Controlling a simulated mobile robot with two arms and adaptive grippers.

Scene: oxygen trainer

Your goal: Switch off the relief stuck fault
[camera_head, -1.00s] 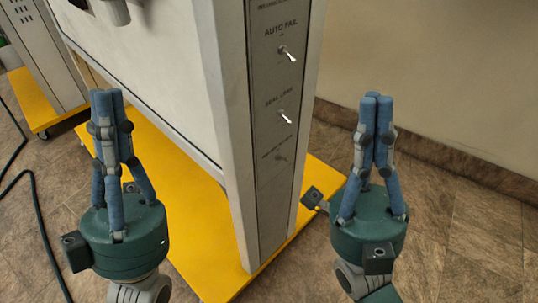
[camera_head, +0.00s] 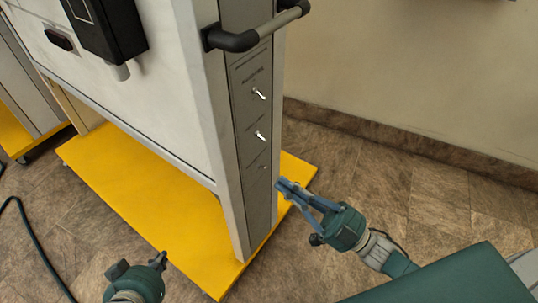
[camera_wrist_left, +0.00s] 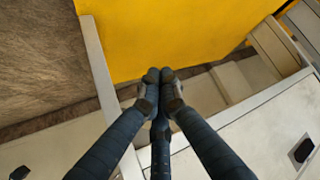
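A grey switch panel (camera_head: 252,150) runs down the narrow side of the trainer cabinet in the head view. It carries an upper toggle (camera_head: 259,94), a middle toggle (camera_head: 260,136) and a small lowest switch (camera_head: 264,168). Their labels are too small to read now, and the lowest switch's position cannot be told. My right gripper (camera_head: 281,184) has its fingers together, empty, with the tips just right of and below the lowest switch; contact cannot be told.
A grey bar handle (camera_head: 258,28) with black mounts sticks out above the panel. The cabinet stands on a yellow base (camera_head: 130,185). A black box (camera_head: 108,27) hangs on its front. A hose (camera_head: 40,250) lies on the floor at left. Floor is free on the right.

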